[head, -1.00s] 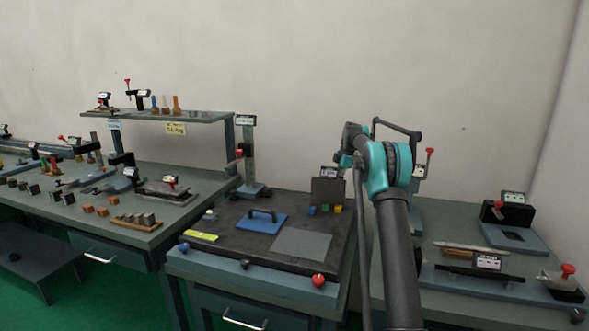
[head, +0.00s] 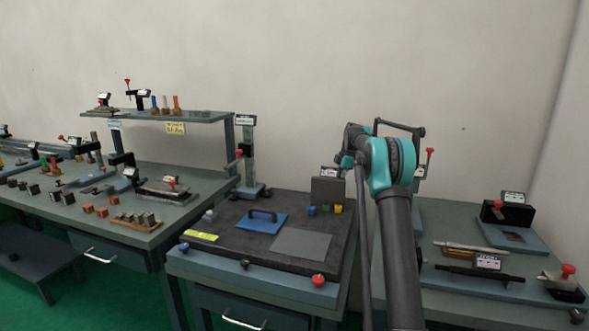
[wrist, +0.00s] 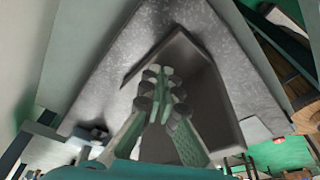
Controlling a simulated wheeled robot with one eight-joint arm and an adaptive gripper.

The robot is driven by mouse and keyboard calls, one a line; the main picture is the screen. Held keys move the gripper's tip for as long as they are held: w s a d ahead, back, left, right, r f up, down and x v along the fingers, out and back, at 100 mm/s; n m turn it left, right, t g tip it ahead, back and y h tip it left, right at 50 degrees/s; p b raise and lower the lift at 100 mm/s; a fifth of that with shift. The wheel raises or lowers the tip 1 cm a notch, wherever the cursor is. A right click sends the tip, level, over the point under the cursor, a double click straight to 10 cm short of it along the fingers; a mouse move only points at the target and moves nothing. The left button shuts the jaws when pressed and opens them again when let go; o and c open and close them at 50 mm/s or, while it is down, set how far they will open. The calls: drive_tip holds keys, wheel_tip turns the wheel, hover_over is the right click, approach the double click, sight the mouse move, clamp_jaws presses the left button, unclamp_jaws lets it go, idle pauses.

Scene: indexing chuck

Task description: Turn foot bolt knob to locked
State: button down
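I cannot tell which knob is the foot bolt knob. A red knob (head: 318,281), a black knob (head: 245,265) and a blue knob (head: 184,247) sit along the front edge of the middle bench (head: 270,286). In the head view my gripper is hidden behind my own arm. In the wrist view my gripper (wrist: 161,76) has its fingertips close together, with nothing seen between them. Behind the fingers is a grey speckled surface (wrist: 108,68) with a darker box-like form (wrist: 205,85). No knob is seen at the fingertips.
A blue plate with a handle (head: 262,220) and small coloured cubes (head: 324,209) are on the middle bench. The right bench carries fixtures with red knobs (head: 568,270). The left bench (head: 180,215) is crowded. A shelf (head: 160,116) stands above it.

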drive_tip(key=shift+s, duration=0.5)
idle(0.4)
drive_tip(key=shift+d, duration=0.35)
wheel_tip(320, 180, up, 6)
idle(0.5)
drive_tip(key=shift+w+a+f, duration=0.1)
drive_tip(key=shift+w+f, duration=0.3)
drive_tip(key=shift+f, duration=0.6)
drive_tip(key=shift+w+a+f, duration=0.15)
drive_tip(key=shift+w+f, duration=0.25)
drive_tip(key=shift+f, duration=0.6)
drive_tip(key=shift+w+a+f, duration=0.1)
drive_tip(key=shift+w+f, duration=0.3)
drive_tip(key=shift+f, duration=0.6)
